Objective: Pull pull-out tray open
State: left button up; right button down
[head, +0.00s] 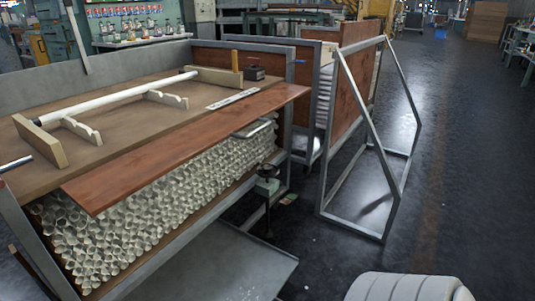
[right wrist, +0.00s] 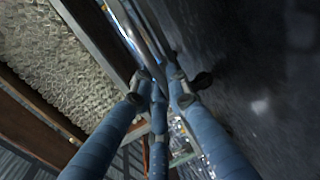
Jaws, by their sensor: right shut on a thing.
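A flat grey metal sheet (head: 225,268) that looks like the pull-out tray sticks out low below the workbench (head: 120,130) in the head view. A reddish-brown board (head: 190,140) lies along the bench's front edge, above a stack of glass tubes (head: 160,210). My right gripper (right wrist: 160,90) shows in the right wrist view, its blue fingers closed together on a thin grey metal part. The fingers hide most of that part, and I cannot tell whether it belongs to the tray. My right gripper does not show in the head view. My left gripper is in no view.
A grey metal frame (head: 395,165) stands on the dark floor right of the bench. A dark-topped fixture (head: 266,175) stands at the bench's near right corner. A white tube (head: 120,97) rests on wooden supports on the bench top. Open floor (head: 470,170) lies at the right.

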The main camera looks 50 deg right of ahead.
jog(key=shift+s+a+f, duration=0.1)
jog(key=c, duration=1.7)
grip_release()
jog(key=shift+c, duration=0.2)
jog(key=v, duration=1.2)
